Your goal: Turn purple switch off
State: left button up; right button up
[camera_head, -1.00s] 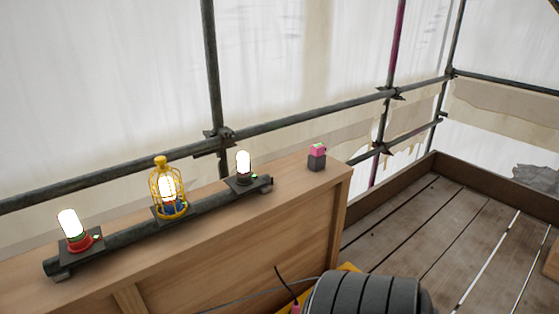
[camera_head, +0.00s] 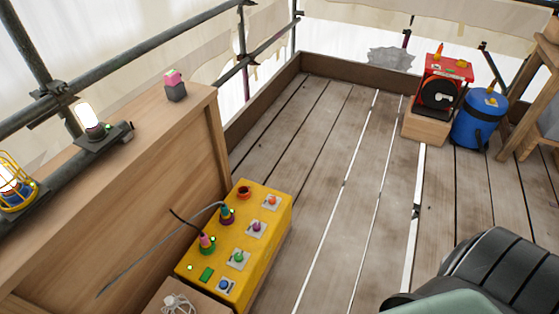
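The purple switch (camera_head: 257,227) is a small purple knob on a pale square plate, on top of a yellow control box (camera_head: 279,207). An orange switch (camera_head: 271,201) sits beyond it; a green switch (camera_head: 238,257) and a blue switch (camera_head: 224,285) sit nearer. Plugs with cables (camera_head: 207,241) stand in sockets along the box's left side, beside an empty-looking red socket (camera_head: 244,192). I cannot tell the purple switch's on or off position. Neither gripper is in view; a dark ribbed part of mine shows at the lower right.
A wooden panel (camera_head: 120,190) at the left carries lit lamps (camera_head: 87,116) and a pink-and-grey block (camera_head: 174,87). A red reel machine (camera_head: 442,83) on a wooden crate and a blue barrel (camera_head: 480,118) stand at the far right. The plank floor (camera_head: 340,190) between is clear.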

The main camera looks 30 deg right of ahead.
aim_at(256, 226)
jog(key=z, duration=0.7)
jog(key=i+l+u, duration=0.25)
jog(key=k, duration=0.1)
